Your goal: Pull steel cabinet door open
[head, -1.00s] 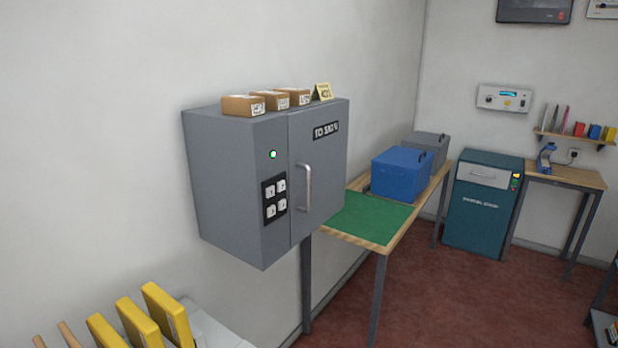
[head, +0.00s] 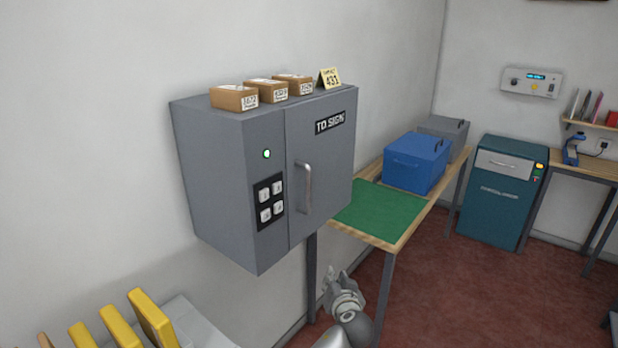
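The grey steel cabinet (head: 215,175) is fixed to the left wall. Its door (head: 330,165), labelled TO SIGN, is shut flush with the front. A vertical metal bar handle (head: 308,188) is on the door's left side. A green light (head: 267,154) glows on the panel left of the door, above a dark keypad (head: 270,201) with white buttons. My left gripper (head: 339,274) is below the cabinet and right of its lower front corner, apart from the handle. Its fingers are small here, and I cannot tell whether they are open. My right gripper is not in view.
Three small cartons (head: 273,91) and a yellow number card (head: 330,78) stand on the cabinet. A table with a green mat (head: 380,210) and a blue box (head: 415,163) stands to the right. Yellow folders (head: 150,318) are at lower left. Red floor (head: 450,290) is open in front.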

